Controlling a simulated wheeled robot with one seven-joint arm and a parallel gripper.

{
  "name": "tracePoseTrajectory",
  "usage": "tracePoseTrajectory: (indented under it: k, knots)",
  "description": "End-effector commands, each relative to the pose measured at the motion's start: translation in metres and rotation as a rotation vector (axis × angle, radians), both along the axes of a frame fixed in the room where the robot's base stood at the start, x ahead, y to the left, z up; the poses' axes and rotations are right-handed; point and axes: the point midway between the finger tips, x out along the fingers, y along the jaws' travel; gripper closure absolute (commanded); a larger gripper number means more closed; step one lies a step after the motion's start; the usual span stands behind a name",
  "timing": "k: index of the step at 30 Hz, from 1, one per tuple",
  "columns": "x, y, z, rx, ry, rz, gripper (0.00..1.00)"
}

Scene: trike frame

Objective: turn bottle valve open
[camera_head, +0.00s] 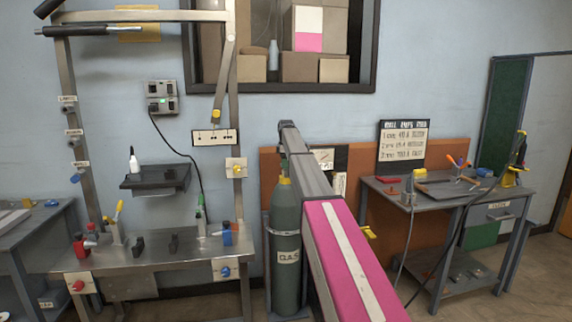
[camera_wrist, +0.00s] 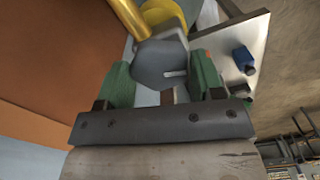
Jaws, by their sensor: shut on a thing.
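The gas bottle (camera_head: 287,240) is a tall green cylinder with a "GAS" label. It stands upright on the floor left of my arm, and its yellow top (camera_head: 284,181) shows just below the arm's end. In the wrist view, my gripper (camera_wrist: 162,78) has its two green fingers on either side of a grey round valve knob (camera_wrist: 158,62) and is shut on it. A yellow part (camera_wrist: 168,14) shows behind the knob. In the head view, the knob is not clearly visible and my gripper is mostly hidden at the arm's end.
A metal workbench (camera_head: 150,258) with small tools stands on the left. A grey table (camera_head: 440,197) with tools and a hanging hose stands on the right. An orange panel (camera_head: 375,235) stands behind the arm.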

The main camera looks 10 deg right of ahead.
Motion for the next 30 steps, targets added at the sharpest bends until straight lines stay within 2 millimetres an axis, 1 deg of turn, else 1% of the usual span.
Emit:
tracePoseTrajectory:
  k: [11, 12, 14, 24, 28, 30]
  knots:
    - [0.001, 0.0, 0.001, 0.001, -0.002, 0.004, 0.62]
    - [0.001, 0.0, 0.001, 0.0, -0.002, 0.004, 0.32]
    - [0.001, 0.0, 0.001, 0.0, -0.001, 0.004, 0.14]
    - [0.0, 0.0, 0.001, 0.0, -0.001, 0.003, 0.14]
    - [0.001, 0.0, 0.009, 0.0, -0.001, 0.003, 0.14]
    - [0.001, 0.0, 0.016, 0.0, -0.002, 0.003, 0.14]
